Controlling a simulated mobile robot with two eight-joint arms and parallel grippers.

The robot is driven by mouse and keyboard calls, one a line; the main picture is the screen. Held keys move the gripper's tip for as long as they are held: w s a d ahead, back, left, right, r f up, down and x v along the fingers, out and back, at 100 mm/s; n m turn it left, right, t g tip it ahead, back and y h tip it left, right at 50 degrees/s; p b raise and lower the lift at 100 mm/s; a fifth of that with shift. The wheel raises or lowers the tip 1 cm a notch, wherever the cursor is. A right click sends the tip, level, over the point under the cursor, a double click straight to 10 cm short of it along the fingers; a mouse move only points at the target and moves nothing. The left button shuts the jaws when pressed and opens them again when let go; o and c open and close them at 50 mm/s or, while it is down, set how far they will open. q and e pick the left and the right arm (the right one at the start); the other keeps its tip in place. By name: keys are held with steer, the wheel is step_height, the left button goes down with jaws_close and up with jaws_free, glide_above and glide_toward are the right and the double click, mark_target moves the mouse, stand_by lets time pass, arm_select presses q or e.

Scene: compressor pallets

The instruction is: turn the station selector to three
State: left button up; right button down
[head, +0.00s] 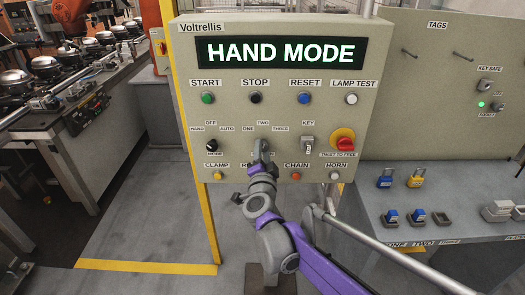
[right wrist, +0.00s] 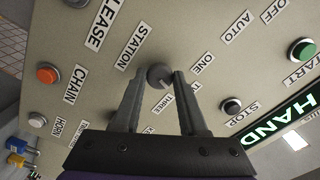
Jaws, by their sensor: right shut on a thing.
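The station selector is a dark round knob (right wrist: 159,75) in the right wrist view, beside the STATION label and the ONE, TWO and THREE labels. My right gripper (right wrist: 158,78) is shut on it, one fingertip on each side. A small pale mark shows on the knob's lower edge, but I cannot tell surely which label it points to. In the head view my right gripper (head: 261,152) reaches the panel below TWO and hides the knob and part of the label under it. My left gripper is not in view.
The control panel (head: 188,60) reads HAND MODE on its display (head: 281,52). The mode selector (head: 211,145) is left of my gripper; the key switch (head: 307,145) and red emergency stop (head: 344,144) are right. Buttons lie above and below. A bench (head: 440,190) holds padlocks.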

steer(key=m+p, duration=0.1)
steer(key=m, duration=0.5)
stand_by(0.5)
steer(key=shift+c, duration=2.2)
jaws_free()
steer(key=s, duration=1.1)
steer(key=shift+r, duration=0.1)
